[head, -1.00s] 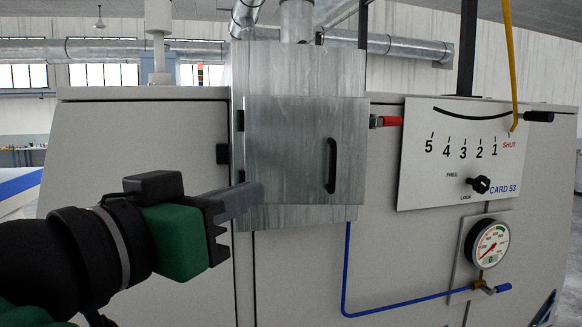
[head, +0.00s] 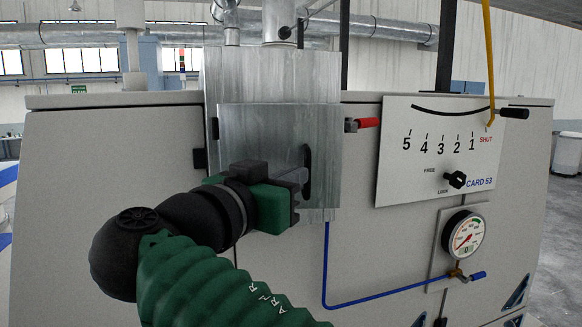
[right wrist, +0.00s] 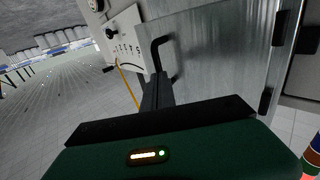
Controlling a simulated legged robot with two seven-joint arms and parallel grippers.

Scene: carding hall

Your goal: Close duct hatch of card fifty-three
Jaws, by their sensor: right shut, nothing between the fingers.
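The duct hatch (head: 262,135) of card fifty-three is a grey metal door on the front of the galvanised duct box (head: 272,75), with dark hinges on its left side. It looks near its frame, but I cannot tell whether a gap is left. Its black bar handle (head: 307,168) is near the right edge and also shows in the right wrist view (right wrist: 157,52). My right gripper (head: 301,177) is shut and empty, its fingertips at the handle's left side in the head view; contact is unclear. The gripper and wrist hide the hatch's lower left. My left gripper is out of view.
A white panel (head: 425,165) marked CARD 53 stands to the right, with a black lock knob (head: 456,180) and a yellow rod (head: 489,60) by SHUT. A red handle (head: 368,123), a pressure gauge (head: 463,234) and a blue pipe (head: 326,265) are close by.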

